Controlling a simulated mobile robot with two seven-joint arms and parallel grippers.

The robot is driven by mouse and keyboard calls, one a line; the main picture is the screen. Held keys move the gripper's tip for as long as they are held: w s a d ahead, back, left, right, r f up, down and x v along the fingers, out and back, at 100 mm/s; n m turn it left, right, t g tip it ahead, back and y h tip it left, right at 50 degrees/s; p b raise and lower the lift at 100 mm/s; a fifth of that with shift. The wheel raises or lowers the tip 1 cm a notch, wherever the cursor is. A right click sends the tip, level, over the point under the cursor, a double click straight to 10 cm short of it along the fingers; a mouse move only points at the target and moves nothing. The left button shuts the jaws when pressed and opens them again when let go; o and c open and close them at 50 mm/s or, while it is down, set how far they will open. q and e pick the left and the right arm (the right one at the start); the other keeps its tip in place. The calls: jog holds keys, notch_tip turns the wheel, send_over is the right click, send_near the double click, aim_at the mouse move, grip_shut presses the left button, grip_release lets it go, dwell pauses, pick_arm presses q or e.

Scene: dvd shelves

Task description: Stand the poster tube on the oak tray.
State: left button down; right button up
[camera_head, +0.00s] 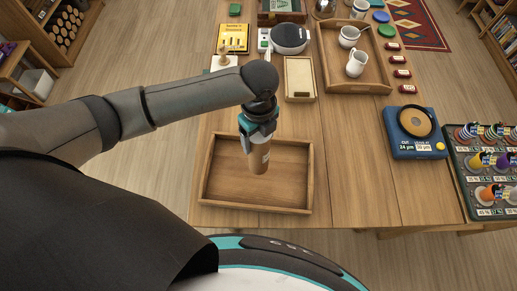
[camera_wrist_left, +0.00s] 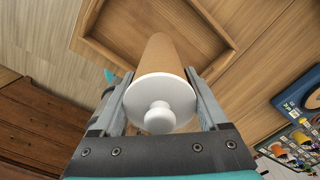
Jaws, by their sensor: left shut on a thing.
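The poster tube (camera_head: 258,160) is a brown cylinder with a white knobbed cap (camera_wrist_left: 160,100), which shows in the left wrist view. My left gripper (camera_head: 257,130) is shut on the tube near its capped top end. The tube hangs roughly upright, its lower end over the floor of the empty oak tray (camera_head: 215,172). The tray also shows in the left wrist view (camera_wrist_left: 105,52). I cannot tell whether the tube's lower end touches the tray floor. My right gripper is not in view.
Behind the tray are a shallow light wooden box (camera_head: 299,78), a black and white device (camera_head: 290,38) and a second wooden tray (camera_head: 372,80) with white cups and a jug. A blue scale (camera_head: 412,133) and a rack of coloured spools (camera_head: 480,165) stand right. The tabletop right of the oak tray is clear.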

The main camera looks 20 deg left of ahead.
pick_arm(q)
jog(key=shift+f+b, duration=0.4)
jog(key=shift+f, duration=2.8)
jog(key=shift+f, duration=0.2)
grip_release()
jog(key=shift+r, duration=0.15)
notch_tip(320, 180, up, 12)
jog(key=shift+r+p, duration=0.1)
jog(key=shift+p, duration=0.7)
